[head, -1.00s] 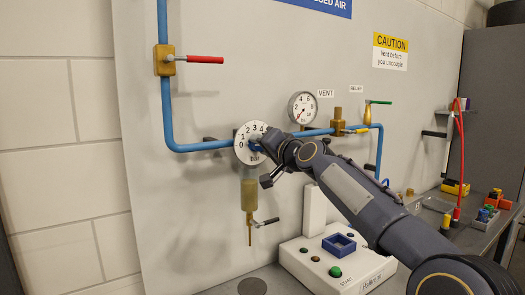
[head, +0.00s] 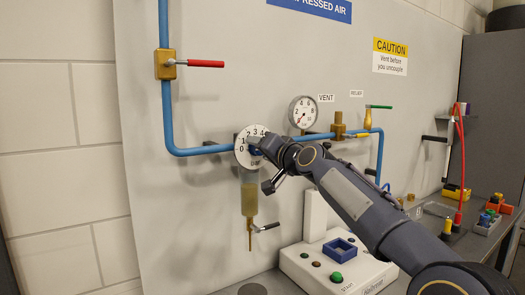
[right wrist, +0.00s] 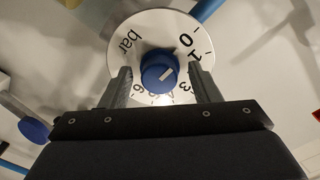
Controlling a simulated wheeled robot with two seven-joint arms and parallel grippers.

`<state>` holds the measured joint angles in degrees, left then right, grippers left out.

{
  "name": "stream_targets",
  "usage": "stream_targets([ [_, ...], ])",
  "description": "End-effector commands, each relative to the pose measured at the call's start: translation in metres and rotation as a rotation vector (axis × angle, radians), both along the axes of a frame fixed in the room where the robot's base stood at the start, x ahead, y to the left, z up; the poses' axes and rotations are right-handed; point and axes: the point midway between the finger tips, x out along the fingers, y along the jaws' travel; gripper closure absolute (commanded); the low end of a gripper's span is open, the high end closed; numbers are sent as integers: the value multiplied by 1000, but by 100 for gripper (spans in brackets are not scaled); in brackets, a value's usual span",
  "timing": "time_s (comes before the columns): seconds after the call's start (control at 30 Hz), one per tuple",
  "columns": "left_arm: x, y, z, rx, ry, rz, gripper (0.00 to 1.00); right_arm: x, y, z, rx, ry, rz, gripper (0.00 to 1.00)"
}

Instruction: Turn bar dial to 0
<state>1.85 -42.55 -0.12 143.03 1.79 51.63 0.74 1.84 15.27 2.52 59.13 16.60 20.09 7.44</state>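The bar dial (head: 242,157) is a round white plate with black numbers on the panel, partly covered by my right gripper in the head view. In the right wrist view its face (right wrist: 130,25) surrounds a blue knob (right wrist: 150,76) with a white pointer line. The line points up and right, roughly toward the 1, near the 0. My right gripper (right wrist: 163,84) is open, with one finger on each side of the knob and a visible gap on both sides. The 2 is hidden by a finger. My left gripper is in neither view.
A blue pipe (head: 168,115) with a red-handled valve (head: 205,63) runs to the dial. A pressure gauge (head: 303,112) and a green-handled valve (head: 378,107) sit to the right. A filter bowl (head: 249,197) hangs below; a white control box (head: 325,268) stands on the bench.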

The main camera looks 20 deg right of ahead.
Motion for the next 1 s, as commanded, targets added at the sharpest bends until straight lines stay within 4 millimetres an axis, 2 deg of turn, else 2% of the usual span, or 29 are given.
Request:
stream_targets([
  [0.27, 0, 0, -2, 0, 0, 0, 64, -3, -1, -1, 1, 0, 0, 44],
  [0.7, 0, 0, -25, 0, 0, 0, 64, -68, -9, 0, 0, -1, -1, 44],
  [1.0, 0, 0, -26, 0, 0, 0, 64, -78, -10, 1, 1, 1, 1, 44],
])
